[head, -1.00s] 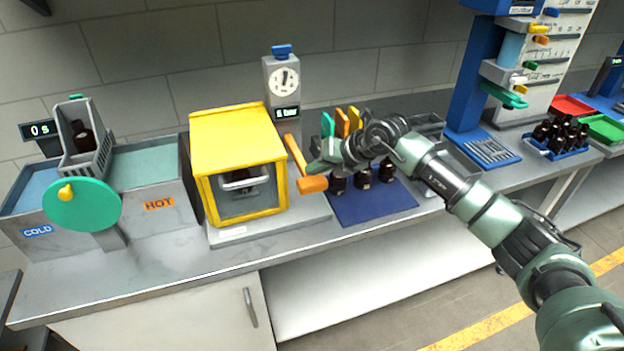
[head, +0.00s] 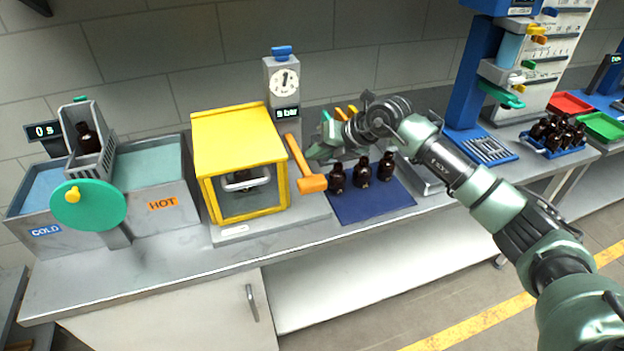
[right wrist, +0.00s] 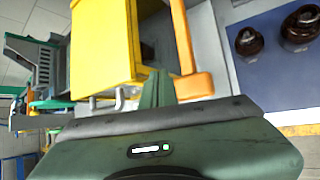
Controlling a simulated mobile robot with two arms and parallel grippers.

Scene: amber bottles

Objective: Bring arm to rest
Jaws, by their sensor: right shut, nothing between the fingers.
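My right arm reaches in from the right in the head view. Its gripper (head: 317,150) is shut and empty, just right of the orange-handled lever (head: 305,168) on the yellow box (head: 238,140). In the right wrist view the shut green fingers (right wrist: 157,88) point toward the yellow box and the orange lever (right wrist: 190,75). I cannot tell whether the fingers touch the lever. My left gripper is not in view.
Several amber bottles (head: 361,172) stand on a blue mat (head: 375,203) below the right forearm. The gauge post (head: 284,82) stands behind the lever. A cold and hot bath (head: 160,190) with a green wheel (head: 88,205) is at the left. Floor at lower right is clear.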

